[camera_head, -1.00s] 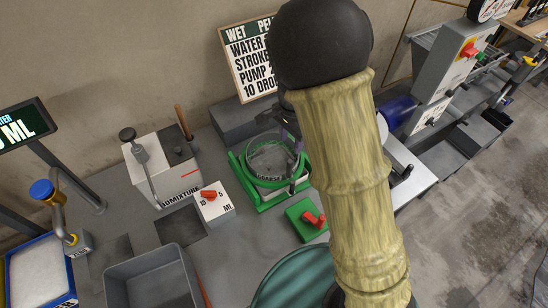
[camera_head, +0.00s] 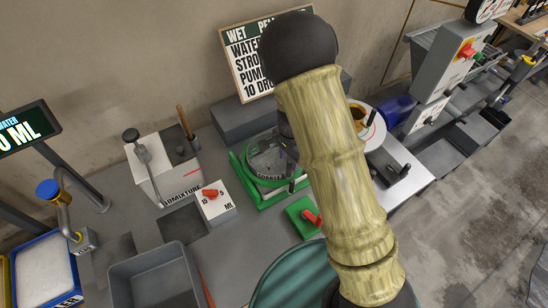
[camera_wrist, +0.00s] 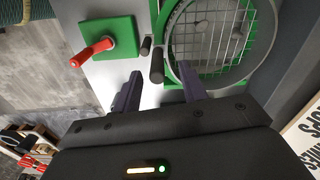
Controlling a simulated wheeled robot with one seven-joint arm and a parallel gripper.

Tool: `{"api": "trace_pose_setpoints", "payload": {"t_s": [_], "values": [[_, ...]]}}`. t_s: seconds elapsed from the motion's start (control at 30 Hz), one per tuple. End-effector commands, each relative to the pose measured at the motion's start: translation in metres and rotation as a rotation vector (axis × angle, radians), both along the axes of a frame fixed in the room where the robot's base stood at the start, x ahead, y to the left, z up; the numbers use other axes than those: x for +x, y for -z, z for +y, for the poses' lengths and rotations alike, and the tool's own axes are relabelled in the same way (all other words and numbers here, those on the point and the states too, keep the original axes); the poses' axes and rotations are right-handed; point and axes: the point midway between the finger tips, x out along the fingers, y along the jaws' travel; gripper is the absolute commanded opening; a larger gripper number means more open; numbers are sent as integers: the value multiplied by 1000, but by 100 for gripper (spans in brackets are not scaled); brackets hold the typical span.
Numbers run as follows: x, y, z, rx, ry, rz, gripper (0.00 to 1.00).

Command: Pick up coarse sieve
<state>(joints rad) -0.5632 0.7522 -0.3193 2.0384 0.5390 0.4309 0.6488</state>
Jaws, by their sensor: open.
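The coarse sieve (camera_head: 268,160) is a round grey sieve sitting in a green frame (camera_head: 235,168) on the bench in the head view. In the wrist view its wire mesh (camera_wrist: 212,42) and grey rim fill the top right, with a dark stub handle (camera_wrist: 156,66) pointing toward my gripper. My gripper (camera_wrist: 160,88) is open and empty, with its two purple fingers apart and the stub handle just ahead of the gap between them. In the head view my arm hides most of the gripper and the sieve's right side.
A green block with a red lever (camera_wrist: 100,45) stands beside the sieve; it also shows in the head view (camera_head: 303,217). An admixture box (camera_head: 160,165) and a dial box (camera_head: 215,203) stand left. A grey bin (camera_head: 155,278) is in front. A sign (camera_head: 250,65) leans behind.

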Motion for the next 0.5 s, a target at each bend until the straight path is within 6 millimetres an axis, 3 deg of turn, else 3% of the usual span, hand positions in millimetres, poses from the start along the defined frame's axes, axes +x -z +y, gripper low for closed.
{"api": "trace_pose_setpoints", "payload": {"t_s": [0.3, 0.5], "values": [[-4, 37, -2, -1, 3, 4, 42], [-4, 42, -1, 0, 2, 1, 42]]}}
